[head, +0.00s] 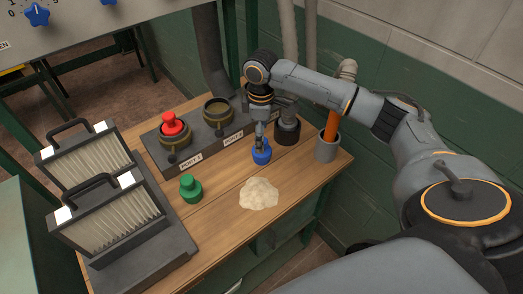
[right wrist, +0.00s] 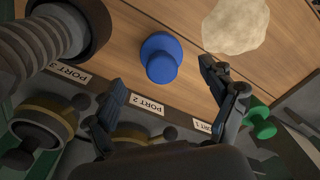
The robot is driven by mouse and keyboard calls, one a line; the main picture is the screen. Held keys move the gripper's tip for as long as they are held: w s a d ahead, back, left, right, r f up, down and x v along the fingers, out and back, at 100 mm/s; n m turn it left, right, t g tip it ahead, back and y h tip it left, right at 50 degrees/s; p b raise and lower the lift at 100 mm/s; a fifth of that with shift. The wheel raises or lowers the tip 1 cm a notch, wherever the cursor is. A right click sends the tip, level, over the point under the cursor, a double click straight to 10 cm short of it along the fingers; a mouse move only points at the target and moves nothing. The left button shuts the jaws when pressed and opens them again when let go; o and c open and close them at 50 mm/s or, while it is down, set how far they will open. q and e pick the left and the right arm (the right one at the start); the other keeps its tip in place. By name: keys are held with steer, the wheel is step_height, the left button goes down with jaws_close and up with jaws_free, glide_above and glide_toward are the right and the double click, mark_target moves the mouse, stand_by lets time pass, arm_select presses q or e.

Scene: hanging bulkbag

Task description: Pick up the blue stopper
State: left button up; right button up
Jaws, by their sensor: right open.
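The blue stopper (head: 261,153) stands on the wooden table, in front of the port block and behind the powder pile. It also shows in the right wrist view (right wrist: 160,57), seen from above between the fingers. My right gripper (head: 260,139) points down right over the stopper, and in the head view its tips overlap the stopper's top. In the right wrist view its two fingers are spread apart with the stopper beyond them, and neither finger is visibly closed on it. Whether the tips are level with the stopper is hard to tell. My left gripper is not in view.
A green stopper (head: 190,188) and a pale powder pile (head: 259,194) lie nearby. Behind are a red stopper (head: 172,124) on Port 1, the open Port 2 (head: 218,110) and a hose in a dark cup (head: 287,131). A grey cup (head: 326,149) holds an orange-handled tool. Filters (head: 105,215) stand left.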

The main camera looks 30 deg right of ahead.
steer(key=shift+f, duration=0.6)
steer(key=shift+w+f, duration=0.15)
steer(key=shift+f, duration=0.1)
steer(key=f, duration=0.2)
steer(key=f+p, duration=0.1)
steer(key=f, duration=0.1)
steer(key=shift+s+f, duration=0.1)
steer(key=shift+s, duration=0.25)
steer(key=shift+f, duration=0.5)
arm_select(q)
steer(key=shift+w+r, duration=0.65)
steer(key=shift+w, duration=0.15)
arm_select(e)
steer(key=c, duration=1.3)
